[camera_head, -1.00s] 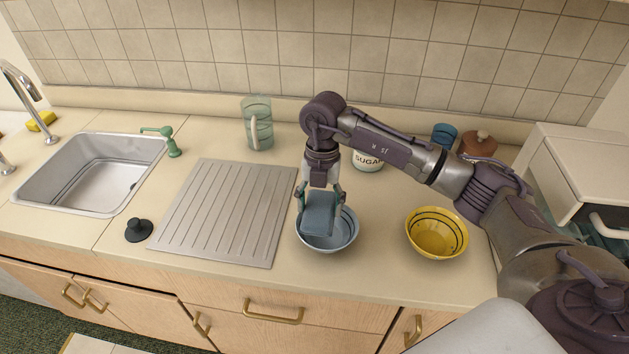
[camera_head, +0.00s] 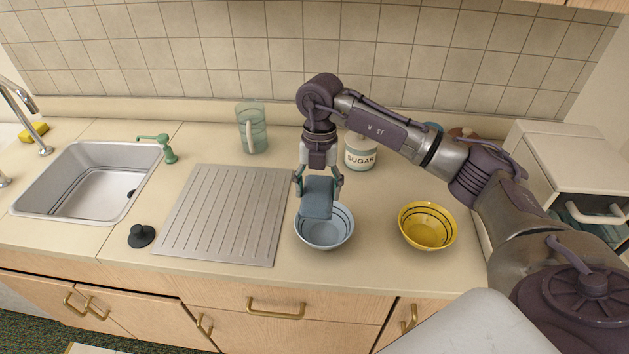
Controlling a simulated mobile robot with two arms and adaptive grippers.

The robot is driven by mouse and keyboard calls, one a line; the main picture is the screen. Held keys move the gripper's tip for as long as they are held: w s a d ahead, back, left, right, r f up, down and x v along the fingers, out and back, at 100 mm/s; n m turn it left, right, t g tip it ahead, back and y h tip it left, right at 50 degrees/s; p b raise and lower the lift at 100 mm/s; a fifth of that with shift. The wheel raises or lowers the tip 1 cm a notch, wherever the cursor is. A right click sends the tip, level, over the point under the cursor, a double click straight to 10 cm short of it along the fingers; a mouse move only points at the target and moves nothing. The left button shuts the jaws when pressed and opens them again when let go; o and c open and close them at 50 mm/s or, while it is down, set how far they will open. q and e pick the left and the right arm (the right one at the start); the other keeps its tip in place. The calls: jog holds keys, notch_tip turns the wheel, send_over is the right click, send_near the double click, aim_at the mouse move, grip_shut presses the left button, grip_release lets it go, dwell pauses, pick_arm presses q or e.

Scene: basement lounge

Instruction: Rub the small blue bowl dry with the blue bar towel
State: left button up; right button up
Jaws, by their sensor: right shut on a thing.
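The small blue bowl (camera_head: 326,234) stands upright on the counter, right of the ribbed drainboard. My right gripper (camera_head: 317,184) points down above the bowl's back left part, shut on the folded blue bar towel (camera_head: 316,200). The towel hangs over the bowl and covers part of its back rim and inside from view. I cannot tell whether the towel touches the bowl. My left gripper is not in view.
A yellow bowl (camera_head: 428,226) stands to the right, a sugar jar (camera_head: 360,153) and a glass pitcher (camera_head: 251,128) behind. The metal drainboard (camera_head: 222,214), black stopper (camera_head: 141,236) and sink (camera_head: 92,181) are left. A white appliance (camera_head: 565,170) bounds the right.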

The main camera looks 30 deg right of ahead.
jog(key=shift+r+p, duration=0.35)
jog(key=shift+r, duration=0.35)
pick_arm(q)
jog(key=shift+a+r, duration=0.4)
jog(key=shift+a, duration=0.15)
pick_arm(e)
jog(key=shift+r, duration=0.1)
jog(key=shift+r, duration=0.2)
pick_arm(q)
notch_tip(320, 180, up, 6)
jog(key=p, duration=0.5)
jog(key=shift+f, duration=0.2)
pick_arm(e)
notch_tip(320, 180, up, 8)
jog(key=shift+f, duration=0.2)
jog(key=shift+f, duration=0.1)
